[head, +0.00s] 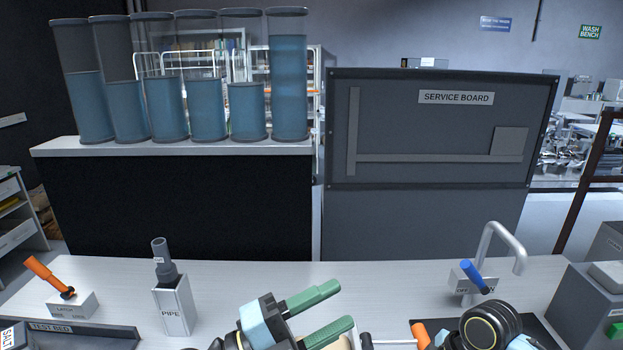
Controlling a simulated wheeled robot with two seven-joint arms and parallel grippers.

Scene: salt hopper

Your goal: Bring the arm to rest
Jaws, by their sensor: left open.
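My left gripper (332,307) shows at the bottom middle of the head view, above the near part of the pale bench (225,275). Its two green fingers point right and slightly up. They are apart, with nothing seen between them. Part of a round, pale thing shows just below the fingers, mostly hidden. Dark, round links of my right arm show at the bottom right. The fingers of my right gripper are not seen.
A grey PIPE holder (173,306) with a grey pipe (163,262) upright in it and a LATCH block (73,304) with an orange lever stand at left. A tap (502,243) with a blue lever (474,276) and grey boxes (590,308) stand at right. The back middle bench is clear.

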